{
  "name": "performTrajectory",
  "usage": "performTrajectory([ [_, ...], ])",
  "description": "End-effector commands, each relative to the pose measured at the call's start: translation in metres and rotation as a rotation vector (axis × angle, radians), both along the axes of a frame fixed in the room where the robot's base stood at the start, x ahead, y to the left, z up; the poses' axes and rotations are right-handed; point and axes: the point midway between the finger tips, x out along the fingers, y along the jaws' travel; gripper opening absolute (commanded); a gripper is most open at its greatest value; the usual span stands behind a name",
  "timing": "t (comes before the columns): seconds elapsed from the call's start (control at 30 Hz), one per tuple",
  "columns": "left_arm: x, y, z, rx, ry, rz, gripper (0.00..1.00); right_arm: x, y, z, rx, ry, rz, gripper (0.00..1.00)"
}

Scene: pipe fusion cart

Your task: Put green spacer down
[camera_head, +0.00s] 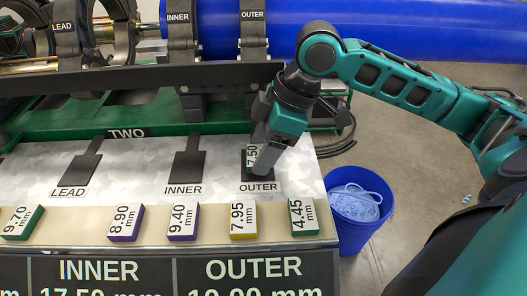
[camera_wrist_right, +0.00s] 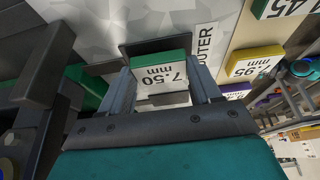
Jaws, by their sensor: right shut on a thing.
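The green spacer (camera_wrist_right: 161,75), with a white face marked 7.50 mm, is between the fingers of my right gripper (camera_wrist_right: 160,92) in the right wrist view. In the head view the right gripper (camera_head: 262,158) points down at the dark OUTER pad (camera_head: 262,187), and the spacer (camera_head: 252,157) shows at its fingertips, over the pad. I cannot tell whether the spacer touches the pad. The gripper is shut on the spacer. My left gripper is not in view.
Other spacers lie along the front ledge, including a green 4.45 mm one (camera_head: 303,218) and a yellow 7.95 mm one (camera_head: 243,220). The INNER pad (camera_head: 185,168) and LEAD pad (camera_head: 80,170) are bare. A blue bin (camera_head: 357,235) stands at the right. A blue pipe (camera_head: 400,33) runs behind.

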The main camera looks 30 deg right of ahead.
Motion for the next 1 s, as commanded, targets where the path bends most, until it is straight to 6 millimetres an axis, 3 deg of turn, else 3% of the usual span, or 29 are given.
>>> performTrajectory([
  [0.37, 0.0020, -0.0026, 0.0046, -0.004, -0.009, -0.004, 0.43, 0.0000, -0.0004, -0.0065, -0.001, 0.001, -0.001, 0.33],
  [0.4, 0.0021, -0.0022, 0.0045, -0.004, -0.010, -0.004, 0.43, 0.0000, -0.0004, -0.0073, -0.001, 0.001, -0.001, 0.64],
  [0.63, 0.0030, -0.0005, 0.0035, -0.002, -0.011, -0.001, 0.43, 0.0001, -0.0004, -0.0070, 0.000, -0.001, 0.000, 0.86],
  [1.0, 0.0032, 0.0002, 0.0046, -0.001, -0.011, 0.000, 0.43, 0.0001, -0.0018, 0.0007, -0.001, -0.004, -0.002, 0.88],
])
